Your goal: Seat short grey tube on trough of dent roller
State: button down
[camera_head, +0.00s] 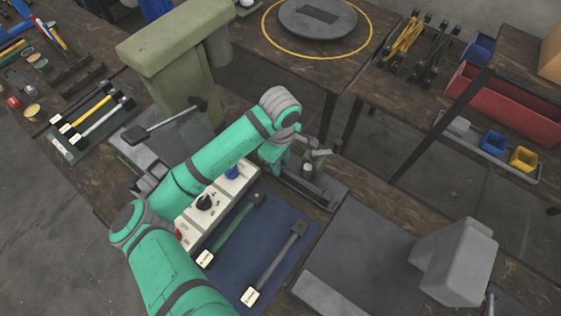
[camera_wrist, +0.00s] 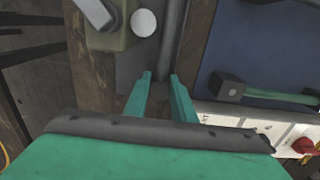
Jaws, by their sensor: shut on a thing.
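The dent roller (camera_head: 325,188) is a dark grey bench tool with a base plate and short upright parts, at the middle of the head view. Part of it seems to show in the wrist view as a grey plate with a post and a pale round end (camera_wrist: 143,22). My gripper (camera_wrist: 160,76) is low at the roller's left end and shut on the short grey tube. A grey bar (camera_wrist: 170,38) runs away from the fingertips. I cannot tell whether the tube touches the trough, which is largely hidden.
A blue mat (camera_head: 262,250) with hammers lies in front, beside a white control box (camera_head: 222,203) with knobs. A tall green press (camera_head: 180,65) stands behind my arm. A grey block machine (camera_head: 455,262) stands at right on a dark plate.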

jog(key=c, duration=1.4)
grip_release()
notch_tip(320, 180, up, 11)
jog(key=shift+f, duration=0.1)
